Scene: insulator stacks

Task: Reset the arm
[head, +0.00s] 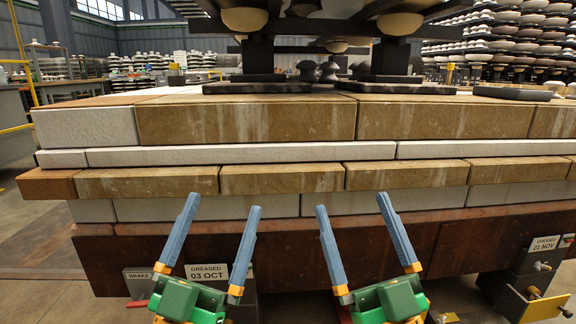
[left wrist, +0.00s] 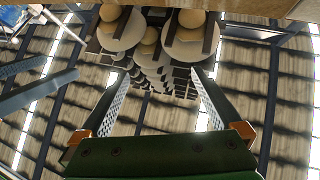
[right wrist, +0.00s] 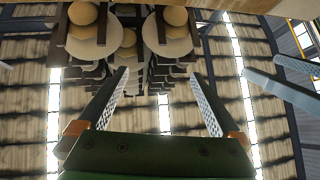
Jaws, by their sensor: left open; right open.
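My left gripper (head: 222,215) is in the lower middle of the head view, its two blue fingers spread and pointing up, with nothing between them. My right gripper (head: 350,212) stands beside it to the right, also spread and empty. Both are in front of the stack's near face. In the left wrist view the left gripper (left wrist: 160,95) has its fingers wide apart. In the right wrist view the right gripper (right wrist: 162,90) is the same. Both wrist views look up towards the roof, and each shows the other gripper's fingers at one side.
A layered stack of brown and white slabs (head: 250,118) on a rusty base (head: 385,248) fills the middle. Dark supports with round pale insulators (head: 244,19) stand on top. Labelled brackets hang below, one reading "GREASED 03 OCT" (head: 207,272). Insulator piles (head: 500,38) stand behind right.

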